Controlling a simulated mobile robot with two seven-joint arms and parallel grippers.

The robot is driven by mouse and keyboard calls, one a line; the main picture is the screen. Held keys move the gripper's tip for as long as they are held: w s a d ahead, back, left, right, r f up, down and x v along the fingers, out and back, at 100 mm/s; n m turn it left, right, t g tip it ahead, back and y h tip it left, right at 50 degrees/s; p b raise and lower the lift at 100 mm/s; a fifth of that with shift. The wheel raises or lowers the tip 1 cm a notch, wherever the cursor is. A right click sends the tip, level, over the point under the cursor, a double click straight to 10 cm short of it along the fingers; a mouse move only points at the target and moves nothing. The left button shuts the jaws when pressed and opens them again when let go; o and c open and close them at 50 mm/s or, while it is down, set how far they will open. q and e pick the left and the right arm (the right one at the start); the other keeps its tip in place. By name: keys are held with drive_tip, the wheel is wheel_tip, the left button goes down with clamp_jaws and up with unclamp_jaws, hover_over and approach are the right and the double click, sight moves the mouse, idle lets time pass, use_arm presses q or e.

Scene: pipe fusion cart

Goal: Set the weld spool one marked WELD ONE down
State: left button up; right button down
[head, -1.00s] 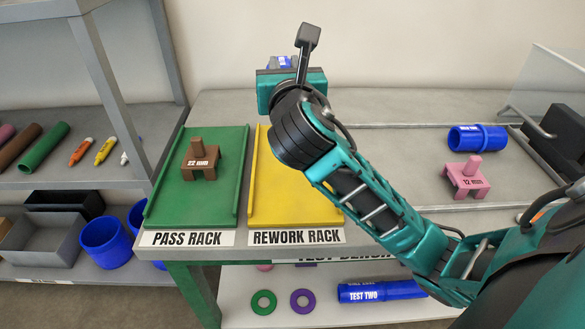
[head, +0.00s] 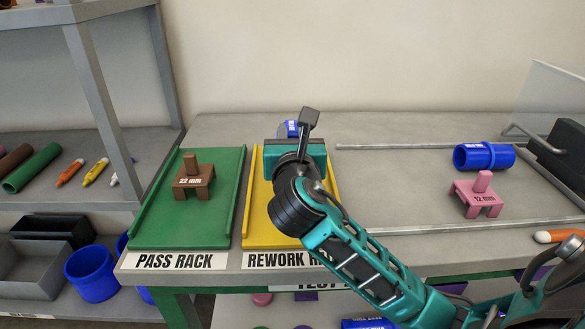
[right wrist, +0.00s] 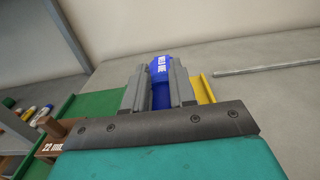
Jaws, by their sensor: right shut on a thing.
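The blue weld spool one (right wrist: 161,68), with white lettering partly readable, is between the two fingers of my right gripper (right wrist: 158,88) in the right wrist view. The gripper is shut on it. In the head view, my right gripper (head: 296,146) is over the far part of the yellow rework rack (head: 255,200). Only a small blue end of the spool (head: 291,128) shows behind it. I cannot tell whether the spool touches the rack.
The green pass rack (head: 222,205) holds a brown 22 mm block (head: 193,181). A pink 12 mm block (head: 478,196) and another blue spool (head: 484,156) stand at the right of the bench. A shelf post (head: 100,100) rises at the left. The middle bench is clear.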

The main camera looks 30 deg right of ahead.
drive_tip(key=shift+f+b, duration=0.8)
drive_tip(key=shift+f, duration=1.75)
drive_tip(key=shift+f, duration=0.15)
drive_tip(key=c, duration=0.9)
unclamp_jaws()
